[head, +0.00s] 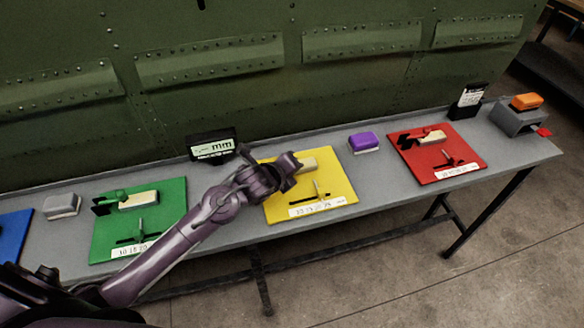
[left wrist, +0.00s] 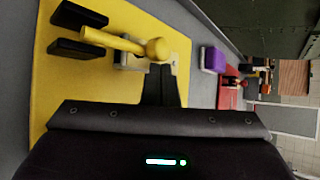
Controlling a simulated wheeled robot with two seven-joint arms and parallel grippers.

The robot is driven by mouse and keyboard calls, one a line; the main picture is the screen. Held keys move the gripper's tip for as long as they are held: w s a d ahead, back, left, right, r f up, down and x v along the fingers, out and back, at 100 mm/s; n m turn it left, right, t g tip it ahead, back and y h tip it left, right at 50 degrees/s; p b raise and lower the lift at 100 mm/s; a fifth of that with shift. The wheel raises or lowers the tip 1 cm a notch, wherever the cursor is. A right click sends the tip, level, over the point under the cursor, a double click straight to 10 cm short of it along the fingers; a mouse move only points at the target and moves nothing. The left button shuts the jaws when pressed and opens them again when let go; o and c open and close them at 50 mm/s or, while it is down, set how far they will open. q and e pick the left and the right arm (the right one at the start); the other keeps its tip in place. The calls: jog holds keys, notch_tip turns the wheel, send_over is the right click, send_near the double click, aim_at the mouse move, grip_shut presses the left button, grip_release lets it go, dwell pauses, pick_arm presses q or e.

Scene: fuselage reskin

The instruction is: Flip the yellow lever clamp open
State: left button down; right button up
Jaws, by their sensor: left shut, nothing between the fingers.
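In the left wrist view the yellow lever clamp (left wrist: 125,44) is a yellow rod with a ball knob, set between two black blocks. The rod lies low across a pale block (left wrist: 128,60). My left gripper (head: 294,164) is over the board's back part and hides most of the clamp in the head view. In the left wrist view its fingers (left wrist: 160,72) are shut and empty, their tips close beside the ball knob; contact cannot be told. My right gripper is out of view.
A green board (head: 165,200) is left of the yellow one and a red board (head: 465,160) is to the right. A purple-topped block (head: 364,140) stands between yellow and red. A small display (head: 212,147) stands behind my arm, before the green riveted panel (head: 210,60).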

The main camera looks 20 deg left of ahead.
pick_arm(q)
jog(key=shift+s+a+r+t+h+b, duration=0.15)
jog(key=shift+r+t+h+b, duration=0.15)
jog(key=shift+t+h+b, duration=0.15)
